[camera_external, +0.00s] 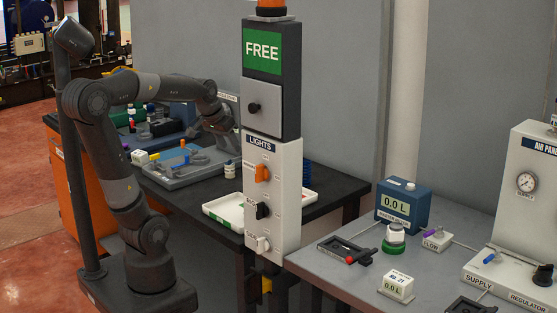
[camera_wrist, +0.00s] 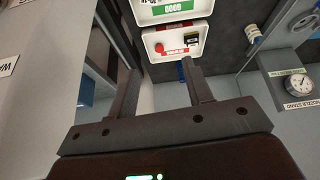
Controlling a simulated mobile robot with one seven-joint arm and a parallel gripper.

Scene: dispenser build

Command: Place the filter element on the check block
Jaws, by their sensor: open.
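In the wrist view my gripper (camera_wrist: 158,78) is open, its two dark fingers apart with nothing seen between them. In the external view my arm reaches over the dark bench, and my gripper is hard to make out beside the signal column. I cannot pick out the filter element with certainty. A small white ribbed cylinder (camera_wrist: 253,36) stands apart from my fingers, at the right in the wrist view. I cannot identify the check block in either view.
A white tray with a green label (camera_wrist: 174,8) and one with a red label (camera_wrist: 180,42) lie beyond my fingers. The FREE signal column (camera_external: 270,150) stands before the dark bench. A grey bench (camera_external: 340,268) holds meters.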

